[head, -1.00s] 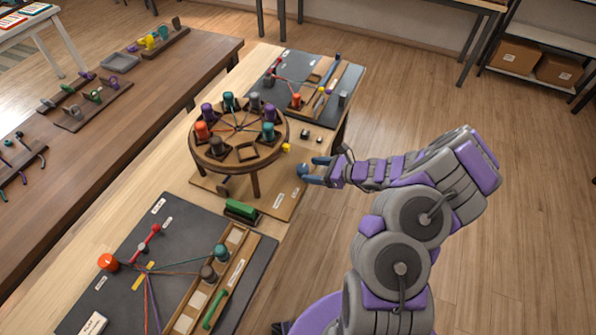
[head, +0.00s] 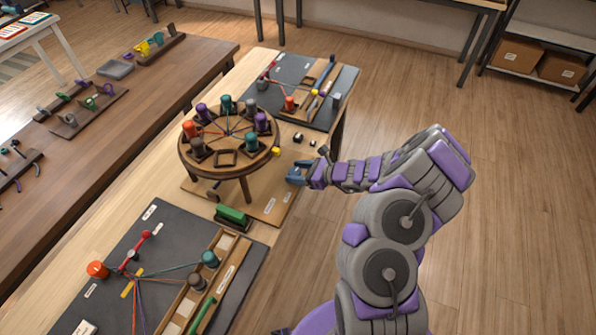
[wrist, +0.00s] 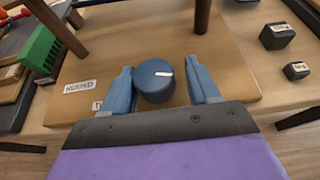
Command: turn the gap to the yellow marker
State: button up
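The round wooden braiding disc (head: 232,160) stands on legs, with colored bobbins around its top and cords meeting at its middle. Its gap, an empty square slot (head: 225,158), is at the near side of the disc. The yellow marker (head: 276,152) sits at the right rim, to the right of the gap. My gripper (head: 297,173) is to the right of the disc, low over the base board. In the wrist view, my gripper's (wrist: 160,84) blue fingers stand on both sides of a dark blue knob (wrist: 155,82) with a white line; a narrow space shows at the right finger.
A green brush-like block (head: 232,216) stands in front of the disc. Small dark blocks (head: 299,137) lie behind my gripper. A grey mat (head: 150,240) with pegs and cords is near left; another (head: 290,68) is behind. Open floor lies to the right.

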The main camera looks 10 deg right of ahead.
jog(key=shift+c, duration=0.8)
jog(key=shift+a+r, duration=0.1)
jog(key=shift+a, duration=0.65)
jog(key=c, duration=0.4)
jog(key=shift+w+d, duration=0.1)
jog(key=shift+d, duration=0.15)
jog(key=o, duration=1)
jog(key=shift+c, duration=0.2)
